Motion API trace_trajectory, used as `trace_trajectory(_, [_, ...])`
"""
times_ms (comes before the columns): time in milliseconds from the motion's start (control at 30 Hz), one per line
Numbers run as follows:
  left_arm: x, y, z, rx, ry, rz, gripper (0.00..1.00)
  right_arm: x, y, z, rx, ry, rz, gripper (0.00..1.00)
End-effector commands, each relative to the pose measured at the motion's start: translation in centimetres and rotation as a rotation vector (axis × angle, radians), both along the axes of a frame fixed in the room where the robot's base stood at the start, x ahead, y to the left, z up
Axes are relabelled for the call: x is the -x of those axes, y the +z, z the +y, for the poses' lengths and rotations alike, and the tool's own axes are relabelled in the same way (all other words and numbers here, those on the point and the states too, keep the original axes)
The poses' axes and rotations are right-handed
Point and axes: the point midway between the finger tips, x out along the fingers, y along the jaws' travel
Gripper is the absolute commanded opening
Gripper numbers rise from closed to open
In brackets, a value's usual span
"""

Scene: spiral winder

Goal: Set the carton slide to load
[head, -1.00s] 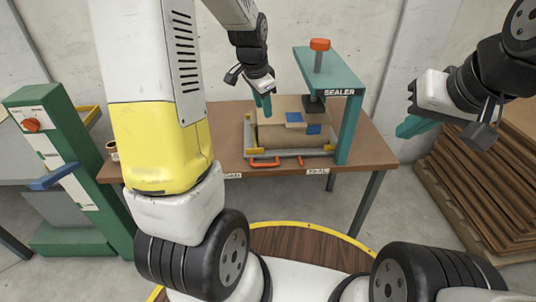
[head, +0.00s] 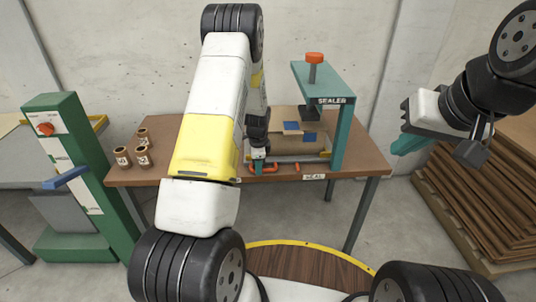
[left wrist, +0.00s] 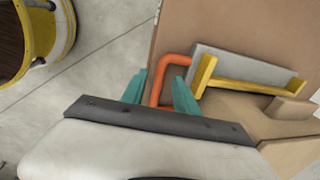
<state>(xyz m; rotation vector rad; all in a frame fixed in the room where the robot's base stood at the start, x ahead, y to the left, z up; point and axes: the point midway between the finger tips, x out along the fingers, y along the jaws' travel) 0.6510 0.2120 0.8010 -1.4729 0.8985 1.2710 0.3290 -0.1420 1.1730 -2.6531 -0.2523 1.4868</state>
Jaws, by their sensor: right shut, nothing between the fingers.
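The carton slide, a grey tray with yellow corner pieces (left wrist: 235,86), sits on the brown table with an open cardboard carton (head: 300,146) on it. The carton is beside the teal sealer post, partly under the sealer head. The slide's orange handle (head: 268,169) is at its front left; it also shows in the left wrist view (left wrist: 157,84). My left gripper (head: 258,161) is open, with its teal fingers on either side of the handle, apart from it. A SEAL label (head: 314,177) is on the table's front edge. My right gripper (head: 402,143) is shut and empty, away to the right.
The teal sealer (head: 342,120) with a red knob stands at the table's right. Several labelled rolls (head: 143,157) stand at the table's left. A green machine (head: 85,165) is at far left, stacked cardboard (head: 485,180) at right. My left arm hides part of the table.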

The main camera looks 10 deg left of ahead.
Motion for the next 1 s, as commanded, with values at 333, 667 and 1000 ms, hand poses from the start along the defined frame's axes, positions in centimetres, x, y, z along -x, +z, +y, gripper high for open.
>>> trace_trajectory(333, [-0.26, -1.37, 0.05, 0.000, 0.001, -0.001, 0.36, 0.00, 0.00, 0.00, 0.000, 0.000, 0.000, 0.00])
trace_trajectory(667, [-0.25, -1.33, 0.04, 0.001, 0.001, -0.001, 0.00, 0.00, 0.00, 0.00, 0.000, 0.000, 0.000, 0.00])
trace_trajectory(1000, [-0.26, -1.30, 0.03, 0.001, 0.001, -0.001, 0.00, 0.01, 0.01, 0.00, 0.000, 0.000, 0.000, 0.00])
